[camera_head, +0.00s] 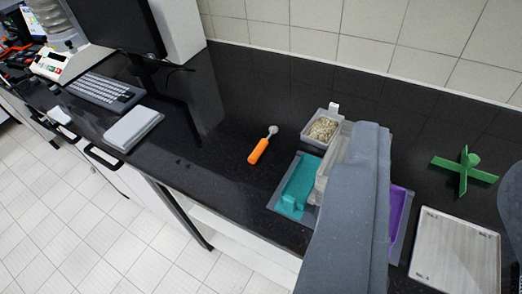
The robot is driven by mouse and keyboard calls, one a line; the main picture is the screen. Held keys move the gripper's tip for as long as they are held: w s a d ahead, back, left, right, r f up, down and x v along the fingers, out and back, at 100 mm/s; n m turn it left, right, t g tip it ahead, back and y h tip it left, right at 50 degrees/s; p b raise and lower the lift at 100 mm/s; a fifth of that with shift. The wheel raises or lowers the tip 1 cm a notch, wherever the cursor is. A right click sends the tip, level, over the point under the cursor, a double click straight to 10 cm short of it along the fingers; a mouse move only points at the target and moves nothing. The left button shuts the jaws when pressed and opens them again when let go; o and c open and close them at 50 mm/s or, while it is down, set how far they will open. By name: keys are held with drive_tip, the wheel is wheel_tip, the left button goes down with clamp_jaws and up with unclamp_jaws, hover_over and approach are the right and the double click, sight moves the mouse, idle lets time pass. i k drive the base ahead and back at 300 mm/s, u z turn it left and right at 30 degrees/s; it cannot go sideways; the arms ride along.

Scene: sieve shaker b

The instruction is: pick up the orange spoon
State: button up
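The orange spoon (258,151) lies on the black bench top near the middle of the view. Its orange handle points toward the front edge and its small grey bowl points away, up and to the right. Nothing touches it. A large grey shape (352,215), which looks like part of my arm or gripper, rises from the bottom edge to the right of the spoon. No fingertips can be made out, so I cannot tell how the gripper stands. The spoon is fully visible and apart from the grey shape.
Right of the spoon are a teal tray (293,187), a container of pale granules (322,130) and a partly hidden purple tray (399,213). A green cross-shaped piece (464,171) and a pale plate (455,252) lie farther right. A keyboard (104,91) and grey box (133,128) lie left.

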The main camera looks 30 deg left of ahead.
sight(261, 146)
drive_tip(key=k, duration=0.45)
drive_tip(key=u, duration=2.45)
drive_tip(key=i, duration=1.05)
drive_tip(key=z, duration=2.15)
drive_tip(key=i, duration=0.75)
drive_tip(key=z, duration=0.1)
